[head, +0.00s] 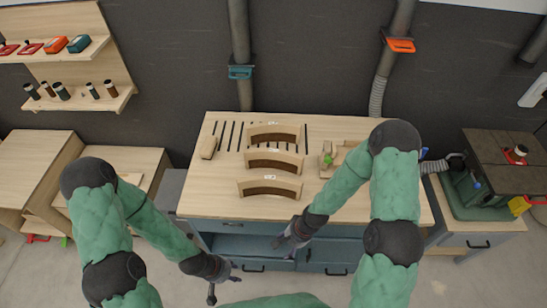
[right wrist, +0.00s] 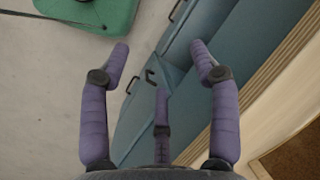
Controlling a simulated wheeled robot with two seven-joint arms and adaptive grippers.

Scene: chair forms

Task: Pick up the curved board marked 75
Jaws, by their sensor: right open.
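Three curved wooden boards stand in a column on the workbench: a back one (head: 273,131), a middle one (head: 273,159) and a front one (head: 270,187). Each has a small white label on top, too small to read, so I cannot tell which is marked 75. My right gripper (head: 287,236) is open and empty, in front of the bench's front edge, below and right of the front board. The right wrist view shows its spread purple fingers (right wrist: 160,58) over the blue cabinet front. My left gripper (head: 221,281) is empty, fingers apart, low and left of the bench front.
The wooden workbench top (head: 215,200) has dark slots at the back left, a small wooden block (head: 209,147) and a wooden fixture with a green part (head: 327,160). Blue drawers (head: 330,256) are below. A machine stand (head: 480,225) is at right; low wooden cabinets (head: 35,160) are at left.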

